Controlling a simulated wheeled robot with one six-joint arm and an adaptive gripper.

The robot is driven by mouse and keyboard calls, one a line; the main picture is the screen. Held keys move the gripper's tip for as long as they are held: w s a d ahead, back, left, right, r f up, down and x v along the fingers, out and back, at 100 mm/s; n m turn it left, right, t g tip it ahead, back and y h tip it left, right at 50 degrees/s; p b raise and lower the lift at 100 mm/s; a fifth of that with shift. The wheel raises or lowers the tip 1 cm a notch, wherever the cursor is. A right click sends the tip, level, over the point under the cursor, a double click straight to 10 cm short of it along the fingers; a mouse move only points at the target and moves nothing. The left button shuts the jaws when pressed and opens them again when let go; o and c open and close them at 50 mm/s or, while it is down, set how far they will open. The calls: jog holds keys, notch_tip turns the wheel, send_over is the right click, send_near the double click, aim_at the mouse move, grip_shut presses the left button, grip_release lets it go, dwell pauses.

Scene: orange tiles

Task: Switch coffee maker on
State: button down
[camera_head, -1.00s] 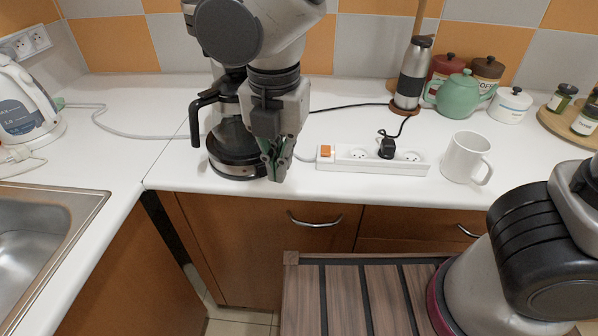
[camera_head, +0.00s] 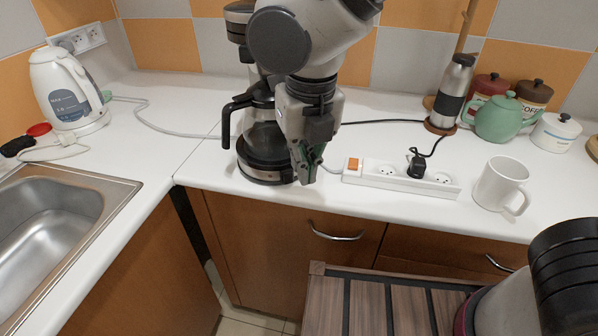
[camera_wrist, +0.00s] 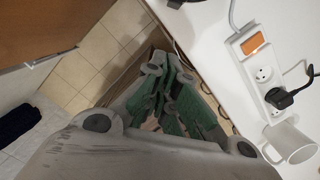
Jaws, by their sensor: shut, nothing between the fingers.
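The coffee maker (camera_head: 265,160) stands upright on the white counter, with a dark glass carafe and a black handle; my arm hides part of its top and right side. My gripper (camera_head: 306,180) points down just right of the coffee maker's base, near the counter's front edge. Its fingers are closed together with nothing between them. In the wrist view the gripper's green-padded fingertips (camera_wrist: 165,85) lie over the counter's edge and the floor beyond. A sliver of a dark object shows at the top edge there. I cannot tell whether the gripper touches the coffee maker.
A white power strip (camera_head: 400,179) with an orange switch and a black plug lies right of the gripper. A white mug (camera_head: 501,185) stands beyond it. A kettle (camera_head: 68,92) and a sink (camera_head: 60,215) are on the left. A steel flask (camera_head: 453,92) stands behind.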

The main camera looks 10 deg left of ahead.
send_over(292, 197)
jog(key=s+d, duration=0.3)
jog(key=s, duration=0.1)
notch_tip(292, 197, down, 9)
jog(key=shift+w+a+f, duration=0.2)
jog(key=shift+w+a, duration=0.55)
jog(key=shift+w, duration=0.15)
jog(key=shift+w+a, duration=0.45)
jog(key=shift+w, duration=0.25)
jog(key=shift+w+a+f, duration=0.15)
jog(key=shift+w+f, duration=0.1)
jog(key=shift+w, duration=0.05)
jog(key=shift+r, duration=0.1)
